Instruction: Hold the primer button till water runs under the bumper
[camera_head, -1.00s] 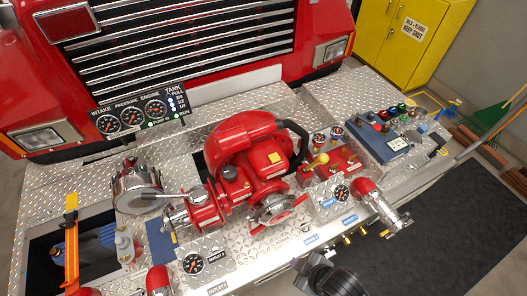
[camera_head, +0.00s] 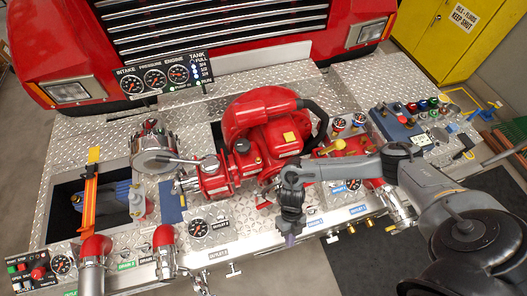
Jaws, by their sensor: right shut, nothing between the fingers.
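The front bumper (camera_head: 75,155) is a diamond-plate deck carrying a red pump (camera_head: 262,125) with gauges and valves. My right arm reaches in from the right over the deck. My right gripper (camera_head: 290,239) is shut and empty, pointing down near the bumper's front edge, by the blue outlet labels. The arm hides part of the pump's front and the deck beside it. I cannot make out which control is the primer button. A small panel with green and red buttons (camera_head: 27,272) sits at the lower left. No water shows under the bumper. My left gripper is not in view.
A gauge panel (camera_head: 160,80) stands behind the deck. An open well (camera_head: 70,215) with an orange strap is at left. A blue control box (camera_head: 395,126) with a row of knobs is at right. A yellow cabinet (camera_head: 440,38) stands behind on the right.

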